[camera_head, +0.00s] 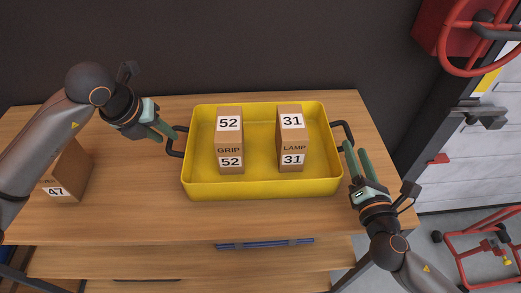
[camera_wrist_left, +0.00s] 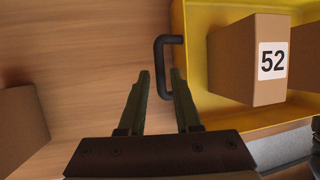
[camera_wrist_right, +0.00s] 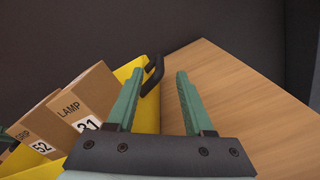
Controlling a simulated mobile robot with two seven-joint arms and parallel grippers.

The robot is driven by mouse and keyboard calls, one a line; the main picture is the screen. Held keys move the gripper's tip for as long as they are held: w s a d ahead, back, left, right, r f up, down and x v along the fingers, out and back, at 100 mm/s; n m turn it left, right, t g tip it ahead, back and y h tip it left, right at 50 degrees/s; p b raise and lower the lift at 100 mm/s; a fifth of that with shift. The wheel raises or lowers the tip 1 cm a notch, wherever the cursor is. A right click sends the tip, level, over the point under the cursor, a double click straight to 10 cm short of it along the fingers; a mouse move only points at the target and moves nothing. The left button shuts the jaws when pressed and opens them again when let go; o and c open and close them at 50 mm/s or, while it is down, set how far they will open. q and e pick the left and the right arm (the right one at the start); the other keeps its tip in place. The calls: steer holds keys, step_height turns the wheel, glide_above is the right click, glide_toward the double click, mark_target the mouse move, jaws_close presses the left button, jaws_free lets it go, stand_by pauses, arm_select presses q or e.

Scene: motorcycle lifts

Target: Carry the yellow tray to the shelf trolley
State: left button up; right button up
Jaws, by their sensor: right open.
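The yellow tray (camera_head: 262,188) lies flat on the wooden workbench, with a black handle at each end. It holds a GRIP box (camera_head: 229,142) marked 52 and a LAMP box (camera_head: 292,140) marked 31. My left gripper (camera_head: 168,133) is at the tray's left handle (camera_head: 174,150). In the left wrist view its fingers (camera_wrist_left: 161,82) stand either side of the handle bar, fairly close together; I cannot tell whether they press on it. My right gripper (camera_head: 356,150) is open near the right handle (camera_head: 345,127); in the right wrist view the handle (camera_wrist_right: 152,76) lies ahead of the fingers.
A cardboard box (camera_head: 70,172) marked 47 stands on the workbench (camera_head: 140,205) at the left, beneath my left arm. A dark wall is behind. A red wheel (camera_head: 480,38) and a red-framed item (camera_head: 490,240) are at the right. The shelf trolley is not identifiable here.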

mark_target(346, 123)
arm_select(q)
steer(key=x, duration=0.6)
steer(key=shift+w+d+f, duration=0.1)
steer(key=shift+w+f, duration=0.05)
steer(key=shift+f, duration=0.25)
arm_select(e)
steer(key=w, duration=0.7)
steer(key=shift+a, duration=0.1)
arm_select(q)
jaws_close()
arm_select(e)
steer(key=shift+s, duration=0.1)
steer(key=c, duration=0.6)
steer(key=shift+f, duration=0.1)
jaws_close()
arm_select(q)
steer(key=shift+w+a, duration=0.1)
steer(key=shift+a, duration=0.15)
arm_select(e)
steer(key=shift+f, duration=0.2)
arm_select(q)
steer(key=shift+r, duration=0.3)
arm_select(e)
steer(key=shift+d+r, duration=0.2)
steer(key=shift+r, duration=0.1)
